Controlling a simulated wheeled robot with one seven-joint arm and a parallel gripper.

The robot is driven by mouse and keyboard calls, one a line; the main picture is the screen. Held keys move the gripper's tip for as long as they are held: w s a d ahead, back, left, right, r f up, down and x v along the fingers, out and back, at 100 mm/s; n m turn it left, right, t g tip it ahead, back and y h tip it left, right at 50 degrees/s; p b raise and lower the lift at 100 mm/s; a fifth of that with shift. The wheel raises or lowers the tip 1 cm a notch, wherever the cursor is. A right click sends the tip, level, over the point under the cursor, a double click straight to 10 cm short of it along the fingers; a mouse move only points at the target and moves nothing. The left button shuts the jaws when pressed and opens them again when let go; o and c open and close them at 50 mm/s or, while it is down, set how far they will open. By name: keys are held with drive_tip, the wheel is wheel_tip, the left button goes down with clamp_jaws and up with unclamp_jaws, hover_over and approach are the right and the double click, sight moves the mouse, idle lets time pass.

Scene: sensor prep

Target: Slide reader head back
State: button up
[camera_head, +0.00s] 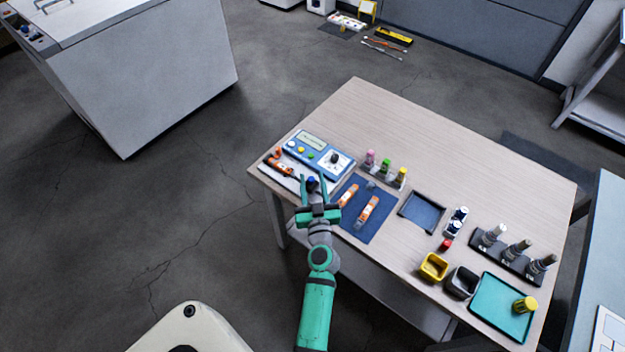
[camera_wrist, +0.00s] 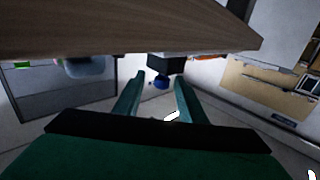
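A blue meter-like device (camera_head: 318,150) with a small screen, coloured buttons and a dial sits at the table's left corner. A white base plate (camera_head: 291,175) lies in front of it, with an orange-and-black part on its left. A small dark block with a blue knob (camera_head: 312,181), which I take for the reader head, is at the plate's right end. In the wrist view the dark block (camera_wrist: 166,64) and its knob show between my fingers. My gripper (camera_head: 313,185) is open, its fingers on either side of the knob with gaps visible. Contact cannot be seen.
A blue mat (camera_head: 379,223) with two orange tools lies right of my gripper. Several coloured-cap vials (camera_head: 386,166) stand behind it. A dark tray (camera_head: 421,211), yellow bin (camera_head: 433,267), black bin (camera_head: 461,282) and teal tray (camera_head: 490,305) are farther right. The table's back is clear.

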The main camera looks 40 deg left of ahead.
drive_tip(key=v, duration=1)
idle(0.4)
